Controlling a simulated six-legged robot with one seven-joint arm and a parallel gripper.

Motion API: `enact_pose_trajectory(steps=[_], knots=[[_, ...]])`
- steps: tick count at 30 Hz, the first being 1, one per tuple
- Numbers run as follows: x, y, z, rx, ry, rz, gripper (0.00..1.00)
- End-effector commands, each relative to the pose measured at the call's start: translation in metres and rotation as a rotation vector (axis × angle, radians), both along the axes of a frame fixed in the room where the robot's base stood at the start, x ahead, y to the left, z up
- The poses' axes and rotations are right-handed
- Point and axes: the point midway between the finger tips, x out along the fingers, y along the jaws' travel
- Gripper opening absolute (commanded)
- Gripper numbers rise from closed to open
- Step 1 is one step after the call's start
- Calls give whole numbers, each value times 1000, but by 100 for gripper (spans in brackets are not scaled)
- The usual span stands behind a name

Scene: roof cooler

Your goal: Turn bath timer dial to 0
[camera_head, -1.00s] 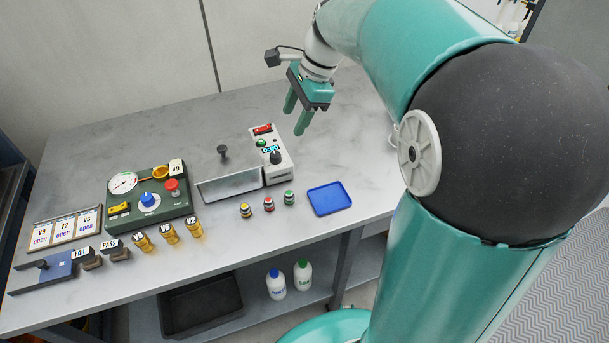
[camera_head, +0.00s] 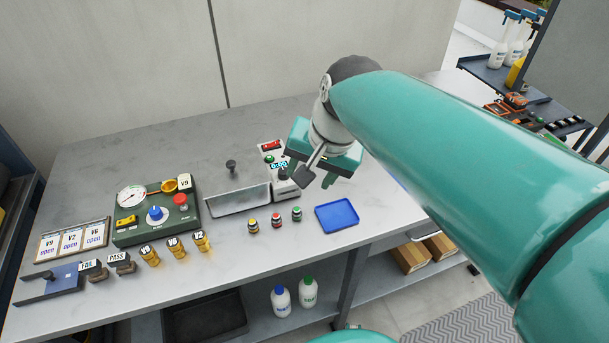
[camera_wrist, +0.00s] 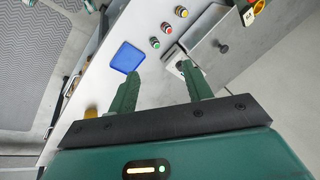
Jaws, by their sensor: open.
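The bath timer (camera_head: 270,147) is a white box at the right end of the metal bath basin (camera_head: 238,200). It has a red switch, a green button and a small lit display (camera_head: 278,165) that seems to read 0:00. Its dark dial (camera_head: 282,174) is partly covered by my wrist parts, and its pointer setting cannot be read. My gripper (camera_head: 312,172) is open and empty, above and just right of the timer. In the wrist view the timer box (camera_wrist: 174,58) shows partly behind the right finger; no contact can be made out.
A blue tray (camera_head: 337,215) and three small coloured-top pieces (camera_head: 276,220) lie in front of the timer. A black knob (camera_head: 231,166) stands behind the basin. A green control panel (camera_head: 157,213) is further left.

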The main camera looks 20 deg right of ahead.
Motion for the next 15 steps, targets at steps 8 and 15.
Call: enact_pose_trajectory(steps=[8, 15], knots=[[-33, 4, -7, -141, -87, 215, 50], [-43, 5, -10, -199, -116, 299, 50]])
